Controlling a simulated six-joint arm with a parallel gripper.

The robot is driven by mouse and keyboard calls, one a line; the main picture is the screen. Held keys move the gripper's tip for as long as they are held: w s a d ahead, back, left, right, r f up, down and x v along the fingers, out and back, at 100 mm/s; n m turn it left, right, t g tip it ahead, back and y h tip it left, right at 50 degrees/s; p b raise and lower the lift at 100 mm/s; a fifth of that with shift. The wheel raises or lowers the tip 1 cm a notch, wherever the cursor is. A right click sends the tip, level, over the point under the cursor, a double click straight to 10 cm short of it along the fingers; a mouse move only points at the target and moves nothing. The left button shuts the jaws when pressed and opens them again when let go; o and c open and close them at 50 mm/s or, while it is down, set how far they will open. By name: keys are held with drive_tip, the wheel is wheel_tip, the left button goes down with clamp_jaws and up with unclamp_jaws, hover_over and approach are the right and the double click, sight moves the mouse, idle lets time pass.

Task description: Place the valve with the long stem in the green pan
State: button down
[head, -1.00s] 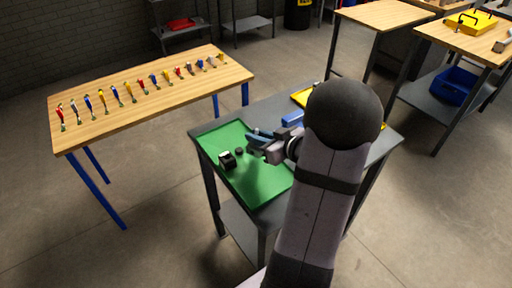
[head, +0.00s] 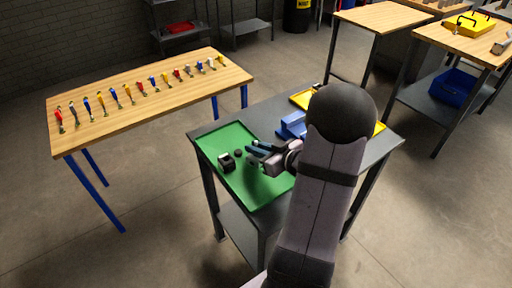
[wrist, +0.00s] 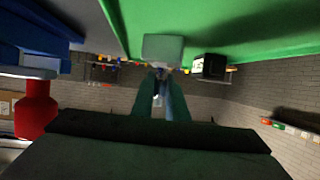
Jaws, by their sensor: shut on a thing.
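The green pan (head: 262,192) lies on the grey table, and its green surface fills the top of the wrist view (wrist: 250,20). My gripper (head: 257,150) is over the pan's right part, and its two fingers (wrist: 161,88) run close together in the wrist view. They are shut on a valve, of which a grey-green blocky end (wrist: 163,48) shows at the fingertips. The fingers hide most of it, so its stem length is unclear. I cannot tell if it touches the pan. A black box-shaped part (head: 227,162) and a small dark round part (head: 238,153) are in the pan.
A blue container (head: 293,124) is beside the pan, with a yellow tray (head: 303,98) behind it, partly hidden by my arm. A red part (wrist: 38,108) is at the left of the wrist view. A wooden table (head: 150,118) with a row of coloured tools stands at left.

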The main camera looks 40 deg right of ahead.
drive_tip(key=c, duration=1.7)
unclamp_jaws()
drive_tip(key=shift+c, duration=0.2)
drive_tip(key=shift+r, duration=0.2)
drive_tip(key=v, duration=1.2)
drive_tip(key=shift+p, duration=0.3)
drive_tip(key=shift+f, duration=0.1)
